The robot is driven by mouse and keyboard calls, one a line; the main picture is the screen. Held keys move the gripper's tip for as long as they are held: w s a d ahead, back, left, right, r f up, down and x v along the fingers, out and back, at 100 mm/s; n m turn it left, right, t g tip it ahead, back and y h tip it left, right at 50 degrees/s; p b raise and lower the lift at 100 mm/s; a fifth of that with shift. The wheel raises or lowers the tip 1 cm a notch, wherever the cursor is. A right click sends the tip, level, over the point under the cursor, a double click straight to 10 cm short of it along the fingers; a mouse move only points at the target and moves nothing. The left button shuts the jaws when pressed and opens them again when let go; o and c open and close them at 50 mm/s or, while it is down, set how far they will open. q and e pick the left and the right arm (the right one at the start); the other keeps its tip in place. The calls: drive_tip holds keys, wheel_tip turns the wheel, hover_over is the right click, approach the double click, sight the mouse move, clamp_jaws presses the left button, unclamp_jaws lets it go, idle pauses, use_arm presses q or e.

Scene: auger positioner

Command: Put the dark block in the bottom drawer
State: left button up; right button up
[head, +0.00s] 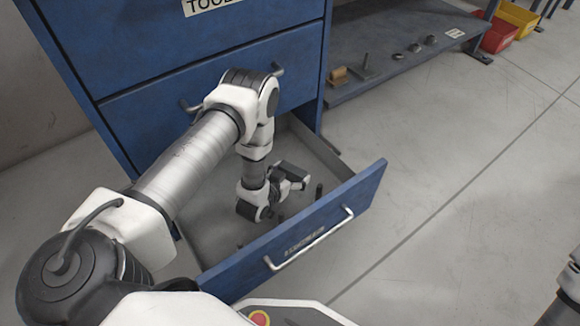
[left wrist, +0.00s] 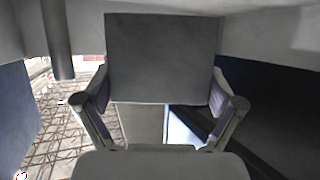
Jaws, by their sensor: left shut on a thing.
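The bottom drawer (head: 345,208) of the blue cabinet is pulled open. My left gripper (head: 290,180) reaches down into it, inside its walls and behind the front panel. In the left wrist view, the dark block (left wrist: 163,55) is a flat-faced dark grey shape between the two fingers of my left gripper (left wrist: 163,100), which is shut on it. In the head view the block is hard to tell apart from the dark fingers. Whether it touches the drawer floor cannot be told. Only a piece of my right arm shows at the right edge; its gripper is out of view.
Small dark pieces (head: 319,190) are in the drawer near its front. The front panel has a light bar handle (head: 308,240). A grey low shelf (head: 400,50) with small parts stands beside the cabinet. Red (head: 497,36) and yellow (head: 517,18) bins are beyond. The floor at right is clear.

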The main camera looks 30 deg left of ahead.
sight(292, 180)
use_arm(q)
drive_tip(key=shift+f+b, duration=0.55)
drive_tip(key=shift+f, duration=0.75)
drive_tip(key=shift+f, duration=0.3)
drive_tip(key=shift+f+b, duration=0.3)
drive_tip(key=shift+b, duration=0.05)
drive_tip(key=o, duration=1.5)
drive_tip(key=shift+f, duration=0.1)
drive_tip(key=shift+c, duration=0.2)
